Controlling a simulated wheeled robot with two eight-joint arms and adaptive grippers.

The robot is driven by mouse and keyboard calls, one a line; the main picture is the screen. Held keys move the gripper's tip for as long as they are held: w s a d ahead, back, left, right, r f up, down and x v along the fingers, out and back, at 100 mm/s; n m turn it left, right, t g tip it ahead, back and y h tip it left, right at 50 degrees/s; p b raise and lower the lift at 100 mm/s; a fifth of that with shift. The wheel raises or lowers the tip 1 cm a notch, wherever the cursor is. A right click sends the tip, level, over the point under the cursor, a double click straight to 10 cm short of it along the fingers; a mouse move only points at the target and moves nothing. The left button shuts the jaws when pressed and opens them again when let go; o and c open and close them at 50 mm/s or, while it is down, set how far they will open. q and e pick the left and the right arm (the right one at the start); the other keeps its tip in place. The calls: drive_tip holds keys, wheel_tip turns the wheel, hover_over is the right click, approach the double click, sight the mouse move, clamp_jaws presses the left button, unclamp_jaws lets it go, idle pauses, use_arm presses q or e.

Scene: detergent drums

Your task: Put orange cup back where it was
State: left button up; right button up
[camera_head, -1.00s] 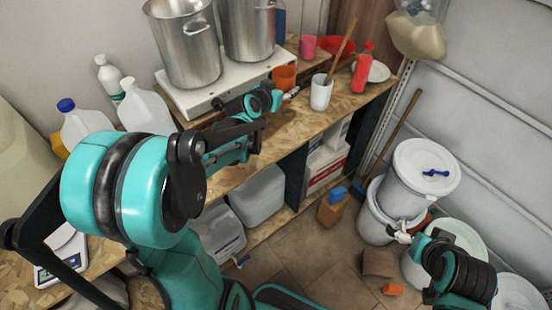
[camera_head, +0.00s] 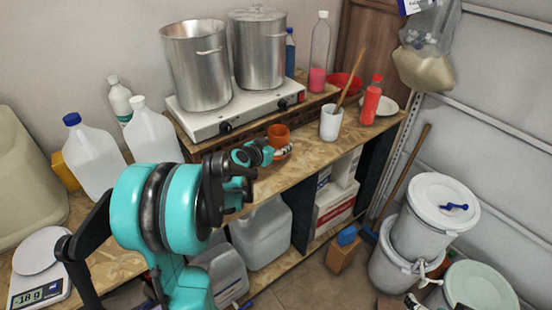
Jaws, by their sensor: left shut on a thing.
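The orange cup (camera_head: 278,137) is upright at the worktop, just in front of the hotplate's right part. My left gripper (camera_head: 283,151) is shut on it from the front, with its fingertips at the cup's lower side. The gripper hides the cup's base, so I cannot tell whether it touches the wood. My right gripper (camera_head: 414,300) shows only in part at the bottom edge, near the white drums; its jaw state is unclear.
A white cup with a wooden stick (camera_head: 331,123) stands right of the orange cup. Beyond it are a red bottle (camera_head: 371,100), a red bowl (camera_head: 345,84) and a plate (camera_head: 387,106). The hotplate (camera_head: 240,115) bears two steel pots. Free wooden worktop (camera_head: 300,150) lies around the cup.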

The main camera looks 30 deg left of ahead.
use_arm(q)
drive_tip(key=shift+a+f, duration=0.25)
drive_tip(key=shift+a, duration=0.1)
drive_tip(key=shift+f, duration=0.25)
wheel_tip(320, 180, down, 4)
drive_tip(key=shift+r+b, duration=0.15)
drive_tip(key=shift+b, duration=0.85)
drive_tip(key=shift+r, duration=0.1)
drive_tip(key=o, duration=1.2)
